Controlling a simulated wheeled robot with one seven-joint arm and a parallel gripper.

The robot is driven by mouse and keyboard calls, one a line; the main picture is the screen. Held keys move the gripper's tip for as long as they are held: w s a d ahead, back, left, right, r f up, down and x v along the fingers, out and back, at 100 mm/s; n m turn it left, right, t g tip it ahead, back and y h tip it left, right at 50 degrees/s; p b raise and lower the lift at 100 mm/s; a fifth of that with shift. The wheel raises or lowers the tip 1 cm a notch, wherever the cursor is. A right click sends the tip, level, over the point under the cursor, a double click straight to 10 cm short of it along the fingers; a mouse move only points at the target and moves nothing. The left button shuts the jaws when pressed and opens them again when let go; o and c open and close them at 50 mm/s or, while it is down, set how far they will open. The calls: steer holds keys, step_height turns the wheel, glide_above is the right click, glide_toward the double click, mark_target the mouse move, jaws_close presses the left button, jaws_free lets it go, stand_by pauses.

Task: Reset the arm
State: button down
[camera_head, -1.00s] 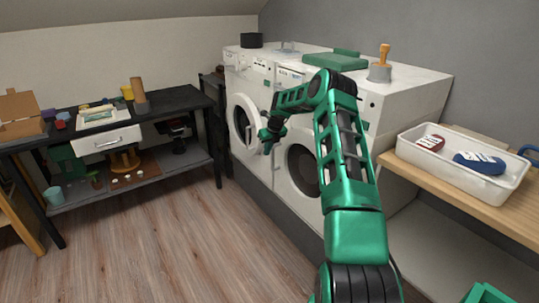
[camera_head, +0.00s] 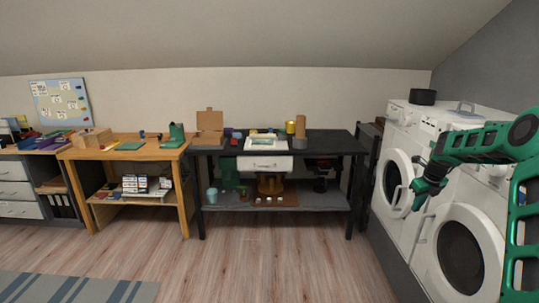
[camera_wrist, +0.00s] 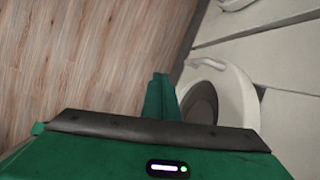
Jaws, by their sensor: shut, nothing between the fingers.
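My green arm reaches in from the right edge of the head view. My gripper (camera_head: 424,190) is at its left end, in front of the white washing machines, and looks shut and empty. It is beside the open round door (camera_head: 398,184) of the far machine; I cannot tell whether they touch. In the wrist view my gripper (camera_wrist: 160,82) points over the floor, with the round door (camera_wrist: 222,95) close on its right.
A second machine with a dark round window (camera_head: 462,258) stands nearer. A black table (camera_head: 340,144) with a drawer and several items is along the back wall. A wooden table (camera_head: 140,150) stands left of it. The wood floor (camera_head: 270,260) is clear, with a striped rug (camera_head: 70,288) at left.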

steer(key=s+a+r+n+g, duration=0.1)
steer(key=s+a+r+n, duration=0.35)
steer(key=s, duration=0.45)
steer(key=s+a+r+n+g+h, duration=0.1)
steer(key=s+a+r+n, duration=0.2)
steer(key=s+r+n, duration=0.5)
steer(key=s+a+r+n+g, duration=0.1)
steer(key=s+a+r+n, duration=0.15)
steer(key=s, duration=0.85)
steer(key=s+a+f+n, duration=0.1)
steer(key=s+a+n, duration=0.2)
steer(key=s, duration=0.5)
steer(key=s+a+f+n+y, duration=0.1)
steer(key=s+a+n, duration=0.3)
steer(key=s, duration=0.5)
steer(key=s+a+f+n, duration=0.1)
steer(key=s+a+n, duration=0.2)
steer(key=s, duration=0.6)
steer(key=shift+s+a+f+n+g+y, duration=0.15)
steer(key=shift+a+n+g+y, duration=0.2)
steer(key=shift+n, duration=0.75)
steer(key=shift+w+d+f, duration=0.1)
steer(key=shift+w+f, duration=0.15)
steer(key=shift+w, duration=0.35)
